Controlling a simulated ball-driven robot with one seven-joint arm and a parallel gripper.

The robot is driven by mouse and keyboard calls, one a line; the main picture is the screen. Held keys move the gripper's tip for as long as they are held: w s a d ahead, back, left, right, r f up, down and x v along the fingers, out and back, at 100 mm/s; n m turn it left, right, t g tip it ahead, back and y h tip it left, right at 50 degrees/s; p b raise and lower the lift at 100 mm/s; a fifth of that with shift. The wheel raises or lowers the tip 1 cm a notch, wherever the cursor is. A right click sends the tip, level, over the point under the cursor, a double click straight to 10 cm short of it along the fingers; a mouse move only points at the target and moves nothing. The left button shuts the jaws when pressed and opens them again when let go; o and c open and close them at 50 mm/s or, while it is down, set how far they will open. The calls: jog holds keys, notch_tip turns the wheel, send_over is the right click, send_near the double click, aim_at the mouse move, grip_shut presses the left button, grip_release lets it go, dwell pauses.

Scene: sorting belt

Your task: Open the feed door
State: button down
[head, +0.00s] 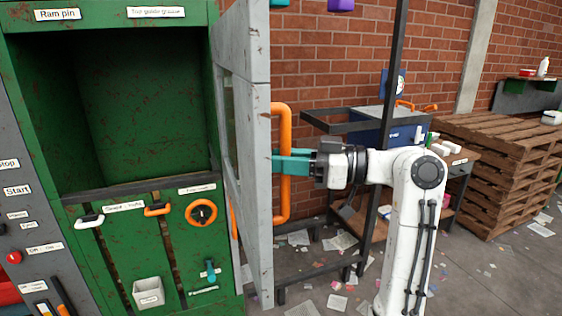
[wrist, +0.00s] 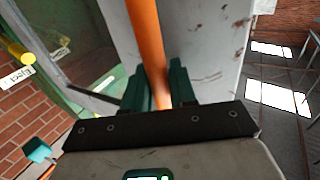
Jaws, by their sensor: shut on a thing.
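The feed door (head: 256,190) is a grey panel with a window, hinged on the green machine (head: 130,240). It stands swung out from the machine's front, seen nearly edge-on, and the dark opening (head: 140,100) shows. An orange bar handle (head: 286,190) is fixed upright on the door's right face. My gripper (head: 286,163) is shut on this handle at about mid-height. In the wrist view the orange handle (wrist: 147,40) passes between the teal fingers, and the grey door (wrist: 205,50) lies behind it.
A black post (head: 384,130) and frame stand close behind my arm. A workbench with a blue box (head: 378,128) and stacked wooden pallets (head: 500,150) are to the right. Paper scraps litter the floor. An orange knob ring (head: 202,213) and levers are on the machine's lower front.

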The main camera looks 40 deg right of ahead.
jog(key=c, duration=1.1)
grip_release()
jog(key=b+v, duration=0.2)
jog(key=v, duration=0.8)
jog(key=shift+s+d+b, duration=0.25)
jog(key=shift+b, duration=0.05)
